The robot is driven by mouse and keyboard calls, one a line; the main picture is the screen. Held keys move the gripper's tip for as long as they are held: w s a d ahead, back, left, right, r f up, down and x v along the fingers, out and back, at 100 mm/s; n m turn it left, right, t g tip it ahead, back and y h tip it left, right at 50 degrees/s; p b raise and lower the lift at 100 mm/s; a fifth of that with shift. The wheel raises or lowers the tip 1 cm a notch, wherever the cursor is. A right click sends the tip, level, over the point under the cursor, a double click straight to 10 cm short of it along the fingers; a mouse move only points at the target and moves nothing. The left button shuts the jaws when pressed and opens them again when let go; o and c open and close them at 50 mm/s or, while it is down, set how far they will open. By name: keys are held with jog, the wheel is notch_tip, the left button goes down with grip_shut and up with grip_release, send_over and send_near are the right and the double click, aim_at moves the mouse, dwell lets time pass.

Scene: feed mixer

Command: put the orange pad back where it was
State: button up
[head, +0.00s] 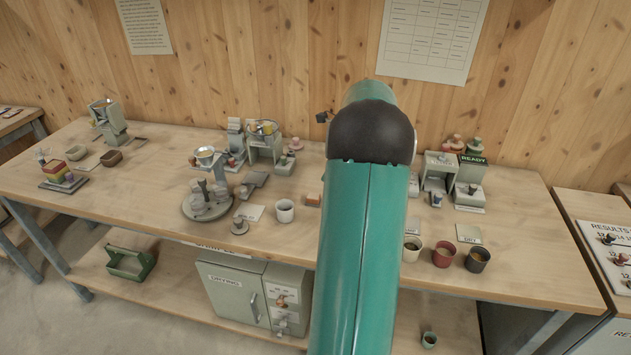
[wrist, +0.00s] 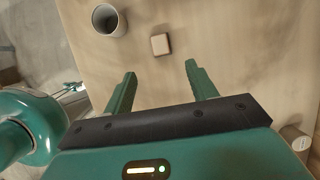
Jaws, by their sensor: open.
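A small orange-brown block, which looks like the orange pad (head: 313,200), lies on the bench just left of my arm, right of a white cup. In the wrist view the same small block (wrist: 160,44) looks paler and sits on bare bench top, ahead of the fingertips and roughly centred between them. My gripper (wrist: 160,70) is open and empty, its two green fingers apart and not touching the block. In the head view my green arm hides the gripper and the bench behind it. I cannot tell how high the fingers are above the bench.
The white cup (head: 285,210) stands close left of the block and also shows in the wrist view (wrist: 109,20). A grey round stand (head: 208,207) is further left. A red cup (head: 443,254) and a dark cup (head: 477,260) stand right of my arm.

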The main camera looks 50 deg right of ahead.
jog(key=w+a+r+n, duration=0.1)
jog(key=a+r+n, duration=0.35)
jog(key=a, duration=0.55)
jog(key=w+a+r+n+h, duration=0.1)
jog(key=w+a+r+n, duration=0.15)
jog(key=a+n, duration=0.55)
jog(key=w+a+r+n, duration=0.1)
jog(key=a+r+n, duration=0.3)
jog(key=a, duration=0.9)
jog(key=s+a+n, duration=0.7)
jog(key=a, duration=0.3)
jog(key=s+a+f+n+t, duration=0.1)
jog(key=s+a+n, duration=0.5)
jog(key=a+n, duration=0.2)
jog(key=shift+s+a+h, duration=0.4)
jog(key=shift+a, duration=0.45)
